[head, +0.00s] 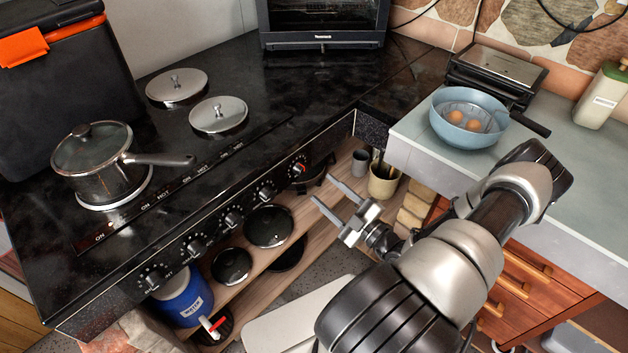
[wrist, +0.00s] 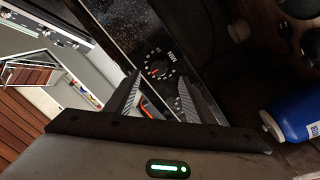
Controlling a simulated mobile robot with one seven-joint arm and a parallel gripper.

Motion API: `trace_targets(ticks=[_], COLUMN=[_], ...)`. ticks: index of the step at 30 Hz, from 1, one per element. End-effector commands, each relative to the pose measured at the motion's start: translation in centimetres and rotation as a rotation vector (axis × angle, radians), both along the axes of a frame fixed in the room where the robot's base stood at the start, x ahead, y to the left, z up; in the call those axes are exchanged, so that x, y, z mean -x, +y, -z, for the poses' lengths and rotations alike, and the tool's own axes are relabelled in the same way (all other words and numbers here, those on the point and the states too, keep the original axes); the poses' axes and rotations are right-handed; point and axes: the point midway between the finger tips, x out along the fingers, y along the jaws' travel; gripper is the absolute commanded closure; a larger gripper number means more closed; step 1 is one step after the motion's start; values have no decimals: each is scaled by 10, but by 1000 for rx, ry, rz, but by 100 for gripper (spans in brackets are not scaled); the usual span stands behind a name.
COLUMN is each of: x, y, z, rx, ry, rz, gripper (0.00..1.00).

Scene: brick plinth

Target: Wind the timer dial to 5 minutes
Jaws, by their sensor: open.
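The timer dial (head: 298,168) appears to be the round dark knob with a red mark at the right end of the cooker's front panel. In the wrist view the dial (wrist: 158,69) has white markings around it and a small red mark, and sits just beyond the fingertips. The exact setting is too small to read. My gripper (head: 325,192) is open and empty, with its fingers pointing toward the panel, a little right of and below the dial. In the wrist view my gripper (wrist: 156,88) has its two ridged fingers spread apart, not touching the dial.
Several other knobs (head: 232,218) line the panel. A lidded saucepan (head: 92,160) stands on the hob. A blue pan with eggs (head: 462,112) sits on the right counter (head: 420,140), its handle near my arm. Below the panel, a shelf (head: 300,215) holds pans and a blue container (head: 183,297).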

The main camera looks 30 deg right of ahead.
Motion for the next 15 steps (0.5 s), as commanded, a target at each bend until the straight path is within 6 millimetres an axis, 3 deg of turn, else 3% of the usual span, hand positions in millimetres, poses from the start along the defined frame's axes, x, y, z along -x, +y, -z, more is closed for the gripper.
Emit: trace_targets(ticks=[3, 9, 15], x=[29, 68, 88], y=[-9, -20, -26], z=[4, 7, 9], rx=[0, 0, 0], ry=[1, 1, 0], rz=[3, 1, 0], gripper=[51, 51, 51])
